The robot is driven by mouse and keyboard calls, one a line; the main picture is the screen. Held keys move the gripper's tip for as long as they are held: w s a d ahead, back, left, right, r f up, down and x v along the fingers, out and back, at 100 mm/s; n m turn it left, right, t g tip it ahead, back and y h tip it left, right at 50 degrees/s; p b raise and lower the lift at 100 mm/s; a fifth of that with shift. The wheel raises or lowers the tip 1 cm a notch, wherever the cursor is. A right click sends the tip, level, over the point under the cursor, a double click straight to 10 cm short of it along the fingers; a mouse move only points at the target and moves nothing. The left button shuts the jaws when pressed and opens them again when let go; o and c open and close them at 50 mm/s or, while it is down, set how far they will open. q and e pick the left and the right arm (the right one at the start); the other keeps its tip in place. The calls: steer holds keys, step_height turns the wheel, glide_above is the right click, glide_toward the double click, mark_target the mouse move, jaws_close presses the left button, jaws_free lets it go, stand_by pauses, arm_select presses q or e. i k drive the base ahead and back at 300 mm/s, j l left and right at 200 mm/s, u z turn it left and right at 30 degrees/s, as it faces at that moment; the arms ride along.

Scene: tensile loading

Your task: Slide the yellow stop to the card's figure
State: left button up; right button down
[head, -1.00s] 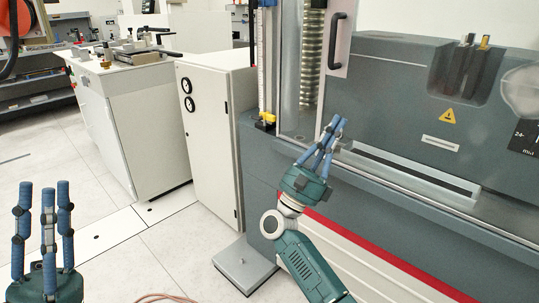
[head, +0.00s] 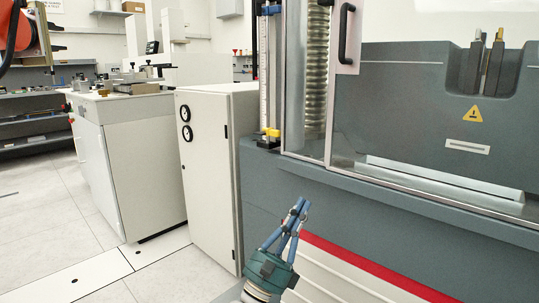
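The small yellow stop (head: 270,132) sits at the low end of a pale upright scale (head: 264,75) at the left front corner of the grey testing machine. Black parts show beside and under it. My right gripper (head: 301,204) is below and slightly right of the stop, in front of the machine's grey lower body, and apart from the stop. Its blue fingers rise from a green palm and their tips lie close together; whether they are shut is unclear. Nothing shows between them. My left gripper and the card are out of view.
A clear door with a black handle (head: 345,33) closes the machine's front, right of the scale. A ledge (head: 400,205) runs below it. A white cabinet (head: 208,150) with two round dials stands left of the machine. The floor (head: 40,225) at left is clear.

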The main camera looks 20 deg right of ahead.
mark_target(271, 133)
steer(key=i, duration=0.85)
